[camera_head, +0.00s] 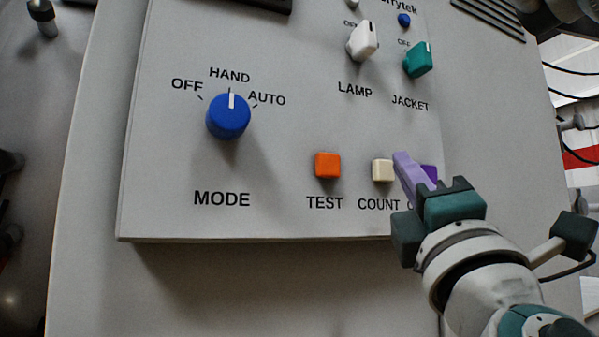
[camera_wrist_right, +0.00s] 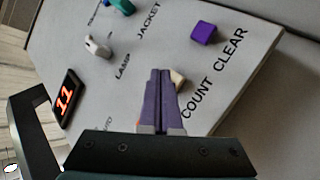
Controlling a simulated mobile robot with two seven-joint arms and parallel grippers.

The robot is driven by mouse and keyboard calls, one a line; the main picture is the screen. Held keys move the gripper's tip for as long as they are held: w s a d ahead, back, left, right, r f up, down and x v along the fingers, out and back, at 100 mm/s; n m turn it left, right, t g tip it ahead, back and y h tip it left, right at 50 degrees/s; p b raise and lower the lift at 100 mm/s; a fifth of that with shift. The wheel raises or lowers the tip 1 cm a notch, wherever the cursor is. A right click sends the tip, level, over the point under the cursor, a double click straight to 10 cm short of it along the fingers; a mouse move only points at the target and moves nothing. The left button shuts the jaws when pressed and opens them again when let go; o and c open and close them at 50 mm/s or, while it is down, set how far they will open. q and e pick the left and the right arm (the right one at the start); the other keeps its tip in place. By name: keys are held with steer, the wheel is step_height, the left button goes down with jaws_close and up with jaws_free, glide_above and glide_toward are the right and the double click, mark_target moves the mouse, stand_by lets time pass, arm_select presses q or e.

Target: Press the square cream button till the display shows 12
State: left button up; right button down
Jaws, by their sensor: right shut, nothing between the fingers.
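The square cream button (camera_head: 382,170) is on the grey panel above the word COUNT. It also shows in the right wrist view (camera_wrist_right: 178,79), partly hidden by the fingers. My right gripper (camera_head: 402,157) is shut and empty, its purple fingertips just right of the cream button in the head view. I cannot tell whether the tips touch it. In the right wrist view the gripper (camera_wrist_right: 160,75) overlaps the button's edge. The display (camera_wrist_right: 65,97) shows 11 in orange-red digits. My left gripper is not in view.
An orange TEST button (camera_head: 327,165) is left of the cream one. A purple CLEAR button (camera_wrist_right: 203,32) is on its other side. A blue MODE knob (camera_head: 228,116), white LAMP knob (camera_head: 362,41) and teal JACKET knob (camera_head: 418,60) stick out of the panel.

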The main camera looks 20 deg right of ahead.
steer(key=shift+w+h, duration=0.1)
steer(key=shift+h, duration=0.2)
stand_by(0.4)
steer(key=shift+w, duration=0.35)
steer(key=shift+w+b, duration=0.15)
steer(key=shift+b, duration=0.25)
steer(key=shift+w, duration=0.25)
stand_by(0.3)
steer(key=shift+s, duration=0.1)
stand_by(0.3)
steer(key=shift+s, duration=0.75)
steer(key=shift+s, duration=0.1)
